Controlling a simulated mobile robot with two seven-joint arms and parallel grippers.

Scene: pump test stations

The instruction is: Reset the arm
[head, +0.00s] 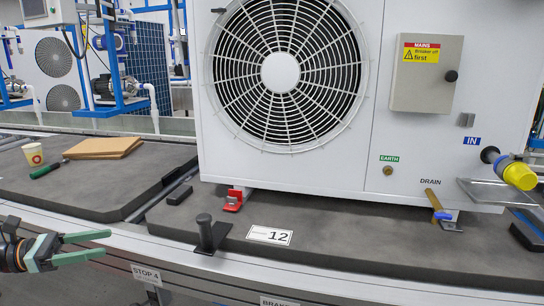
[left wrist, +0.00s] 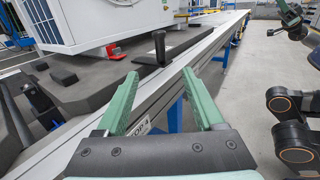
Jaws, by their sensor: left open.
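My left gripper (head: 106,244) is at the lower left of the head view. Its two green fingers are apart with nothing between them, in front of the bench's front edge. In the left wrist view the open fingers (left wrist: 160,76) point along the bench edge. At the upper right of that view is a dark arm end with a green tip, which looks like my right gripper (left wrist: 284,8). It is partly cut off, and its jaws cannot be made out. The right gripper does not show in the head view.
A large white fan unit (head: 384,124) stands on the grey mat (head: 360,238). A black upright handle (head: 205,232) stands near the front edge, beside a "12" plate (head: 270,236). A cup (head: 33,154), cardboard (head: 104,148) and green-handled tool (head: 44,171) lie left. The floor (left wrist: 245,110) beside the bench is clear.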

